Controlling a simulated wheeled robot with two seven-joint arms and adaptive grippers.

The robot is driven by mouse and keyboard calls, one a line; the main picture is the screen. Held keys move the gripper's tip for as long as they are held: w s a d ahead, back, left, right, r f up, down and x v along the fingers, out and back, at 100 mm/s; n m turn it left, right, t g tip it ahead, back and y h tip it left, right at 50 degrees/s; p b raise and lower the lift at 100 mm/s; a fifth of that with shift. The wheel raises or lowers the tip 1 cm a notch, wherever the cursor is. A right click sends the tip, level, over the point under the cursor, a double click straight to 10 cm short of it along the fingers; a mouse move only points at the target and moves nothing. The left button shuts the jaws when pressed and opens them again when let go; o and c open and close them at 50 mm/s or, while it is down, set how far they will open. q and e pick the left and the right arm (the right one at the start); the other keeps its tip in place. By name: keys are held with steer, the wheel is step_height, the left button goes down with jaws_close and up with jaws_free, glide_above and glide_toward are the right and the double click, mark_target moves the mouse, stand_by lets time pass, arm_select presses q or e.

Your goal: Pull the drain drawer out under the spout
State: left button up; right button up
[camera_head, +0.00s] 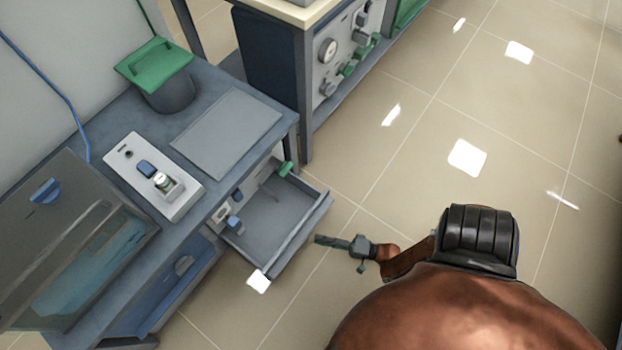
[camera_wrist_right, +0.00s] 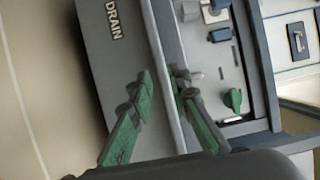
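The grey drain drawer (camera_head: 268,222) stands pulled out from the bench front in the head view, its shallow tray exposed. Its front face (camera_wrist_right: 100,75), lettered "DRAIN", shows in the right wrist view. My right gripper (camera_head: 319,239) is just in front of the drawer in the head view, with a small visible gap. In the wrist view its green-and-grey fingers (camera_wrist_right: 163,80) are apart, with the drawer's front rim appearing between them; contact is unclear. I cannot pick out the spout with certainty. My left gripper is not in view.
The panel above the drawer carries a green knob (camera_head: 286,168) and a blue knob (camera_head: 235,223). The bench top holds a green-lidded bin (camera_head: 160,75) and a white control box (camera_head: 150,175). A second cabinet (camera_head: 335,60) stands behind. Tiled floor at right is clear.

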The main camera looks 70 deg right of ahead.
steer(key=s+d, duration=0.1)
steer(key=s, duration=0.5)
steer(key=shift+s, duration=0.2)
